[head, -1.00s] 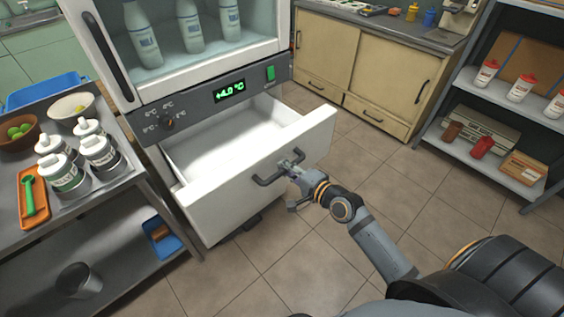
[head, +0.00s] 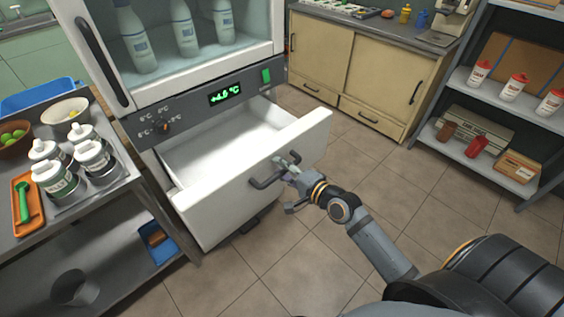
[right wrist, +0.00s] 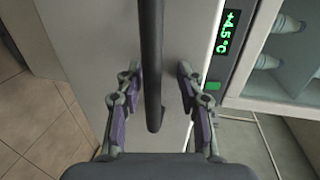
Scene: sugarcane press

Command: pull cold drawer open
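The cold drawer (head: 228,197) is a white drawer pulled out below the cabinet's control panel, and its empty-looking inside (head: 225,145) shows. Its dark bar handle (head: 265,183) runs across the drawer front. My right gripper (head: 289,165) is at the right end of the handle. In the right wrist view the handle (right wrist: 153,65) passes between the two spread fingers of my right gripper (right wrist: 158,100), with a gap on each side. The fingers hold nothing. My left gripper is not in view.
The cold cabinet's panel (head: 200,108) has a green display; bottles (head: 183,28) stand behind the glass above. A steel table (head: 105,195) with jars stands left. Beige cupboards (head: 340,65) and a grey shelf (head: 495,95) stand behind and right. The tiled floor (head: 290,265) before the drawer is clear.

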